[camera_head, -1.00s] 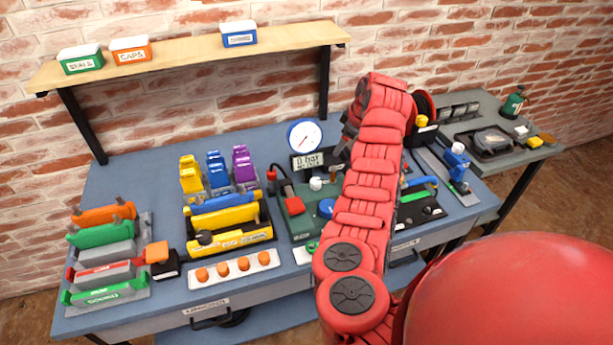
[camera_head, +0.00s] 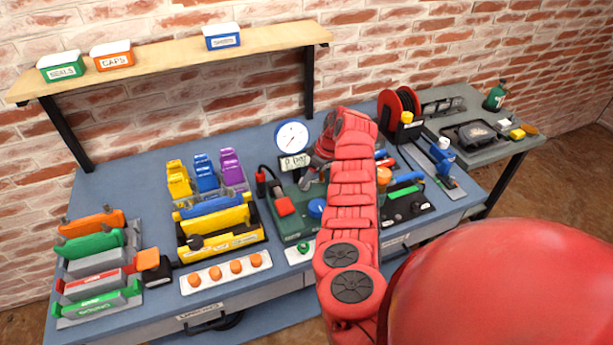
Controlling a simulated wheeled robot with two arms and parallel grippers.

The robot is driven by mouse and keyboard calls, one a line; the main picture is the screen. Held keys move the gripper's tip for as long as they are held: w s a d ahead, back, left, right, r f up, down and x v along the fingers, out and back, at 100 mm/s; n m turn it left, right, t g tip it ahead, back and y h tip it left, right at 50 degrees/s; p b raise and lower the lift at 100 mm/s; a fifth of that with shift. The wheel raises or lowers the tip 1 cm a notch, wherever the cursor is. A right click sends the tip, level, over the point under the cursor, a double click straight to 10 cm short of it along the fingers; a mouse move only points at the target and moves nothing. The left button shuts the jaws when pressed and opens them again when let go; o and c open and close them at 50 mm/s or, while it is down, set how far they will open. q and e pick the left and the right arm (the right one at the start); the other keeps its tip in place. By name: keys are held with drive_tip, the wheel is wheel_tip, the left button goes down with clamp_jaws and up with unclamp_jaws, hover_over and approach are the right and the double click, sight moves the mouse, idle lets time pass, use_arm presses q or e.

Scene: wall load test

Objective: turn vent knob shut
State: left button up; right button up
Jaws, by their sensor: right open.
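The dark green test board (camera_head: 292,226) sits mid-bench and carries a red block (camera_head: 285,206) and a round blue knob (camera_head: 317,207). A small green knob (camera_head: 303,248) sits on a white plate in front of it. I cannot tell which of these is the vent knob. A round gauge (camera_head: 291,137) and a display (camera_head: 295,161) stand behind the board. My right gripper (camera_head: 308,181) is open, low over the back of the board, behind the blue knob; whether it touches anything is unclear. My right arm hides the board's right side. My left gripper is out of view.
Yellow, blue and purple holders (camera_head: 206,177) and a yellow tray (camera_head: 222,240) stand left of the board. Colored racks (camera_head: 100,268) fill the far left. The shelf (camera_head: 180,62) hangs above.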

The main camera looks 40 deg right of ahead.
drive_tip(key=shift+x, duration=1.45)
clamp_jaws()
